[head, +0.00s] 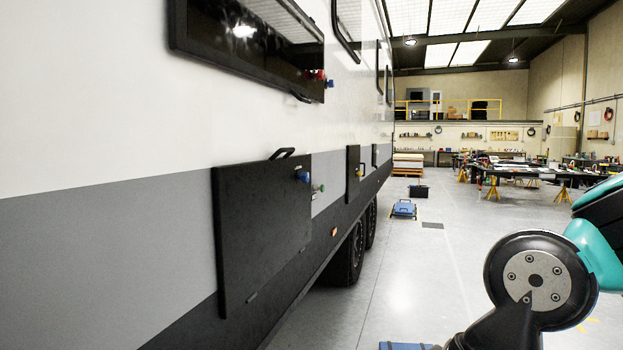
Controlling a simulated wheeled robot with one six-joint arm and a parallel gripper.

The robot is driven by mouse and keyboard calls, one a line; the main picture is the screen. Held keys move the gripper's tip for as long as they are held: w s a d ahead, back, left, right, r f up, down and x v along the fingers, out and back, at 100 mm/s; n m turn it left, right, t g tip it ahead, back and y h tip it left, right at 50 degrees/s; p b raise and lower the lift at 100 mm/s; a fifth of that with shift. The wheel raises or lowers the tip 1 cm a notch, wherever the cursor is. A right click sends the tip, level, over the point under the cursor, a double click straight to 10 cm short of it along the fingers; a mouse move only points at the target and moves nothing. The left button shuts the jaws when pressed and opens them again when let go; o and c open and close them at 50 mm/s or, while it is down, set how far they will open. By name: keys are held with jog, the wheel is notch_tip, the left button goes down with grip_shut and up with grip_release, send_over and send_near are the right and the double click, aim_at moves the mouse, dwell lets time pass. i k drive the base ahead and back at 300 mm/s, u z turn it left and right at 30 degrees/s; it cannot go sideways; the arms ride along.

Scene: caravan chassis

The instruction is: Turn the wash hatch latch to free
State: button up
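A large dark hatch (260,240) is on the lower side of the caravan, left of centre in the head view. It has a black handle (282,153) on its top edge and a blue knob (302,176) near its upper right corner. A small green knob (320,188) is on the grey panel just right of it. A narrower dark hatch (353,175) farther along has a small blue latch (360,170). No label shows which is the wash hatch, and the latch positions are too small to read. My gripper is out of view; only part of my arm shows at right.
A dark window (250,45) with red (317,75) and blue (330,84) knobs is above the hatch. Wheels (357,250) are under the caravan. Blue cases (404,208) lie on the floor. Grey floor (440,265) is clear beside the caravan; workbenches (530,172) stand far right.

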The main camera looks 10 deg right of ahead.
aim_at(305, 177)
jog(key=z, duration=0.55)
jog(key=i, duration=0.7)
jog(key=z, duration=0.45)
jog(key=i, duration=1.4)
jog(key=u, duration=0.8)
